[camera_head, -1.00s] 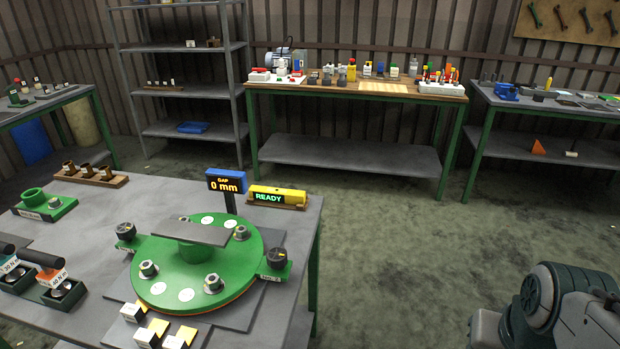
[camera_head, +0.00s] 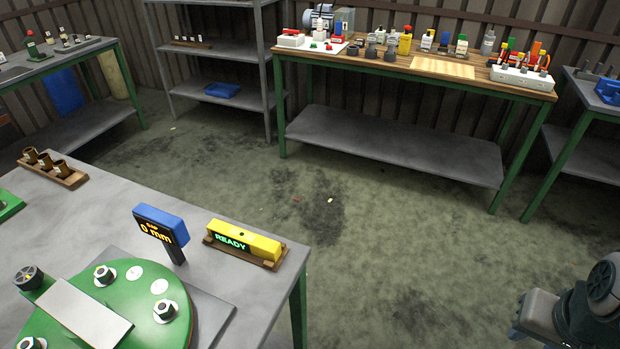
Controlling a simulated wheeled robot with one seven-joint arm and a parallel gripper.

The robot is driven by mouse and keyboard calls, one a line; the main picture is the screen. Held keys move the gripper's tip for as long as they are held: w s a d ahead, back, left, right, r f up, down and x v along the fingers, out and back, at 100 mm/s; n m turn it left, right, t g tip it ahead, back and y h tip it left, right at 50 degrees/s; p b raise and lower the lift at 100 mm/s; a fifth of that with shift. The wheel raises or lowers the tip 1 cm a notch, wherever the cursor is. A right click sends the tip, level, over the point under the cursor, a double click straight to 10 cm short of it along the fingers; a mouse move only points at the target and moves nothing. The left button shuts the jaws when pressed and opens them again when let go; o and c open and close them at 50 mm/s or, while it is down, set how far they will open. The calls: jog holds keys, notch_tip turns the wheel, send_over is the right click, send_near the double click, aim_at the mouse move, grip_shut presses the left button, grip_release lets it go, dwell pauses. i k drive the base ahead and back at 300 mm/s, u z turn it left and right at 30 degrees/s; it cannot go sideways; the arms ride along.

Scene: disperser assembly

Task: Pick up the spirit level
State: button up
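The spirit level (camera_head: 247,241) is a yellow bar with a green lit "READY" display on its front. It lies in a low brown wooden holder (camera_head: 276,266) near the right edge of the grey near table. My arm (camera_head: 585,308) shows at the lower right, well to the right of the level and away from the table. The fingertips of my gripper are not visible, so its opening cannot be seen.
A blue "0 mm" gap display (camera_head: 161,226) stands on a post just left of the level. The green disperser flange (camera_head: 130,275) is at the lower left. A workbench (camera_head: 400,75) with bottles stands behind. The floor (camera_head: 400,250) right of the table is clear.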

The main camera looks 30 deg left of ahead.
aim_at(261, 246)
jog(key=i, duration=1.3)
jog(key=u, duration=3.35)
jog(key=i, duration=0.5)
jog(key=z, duration=0.05)
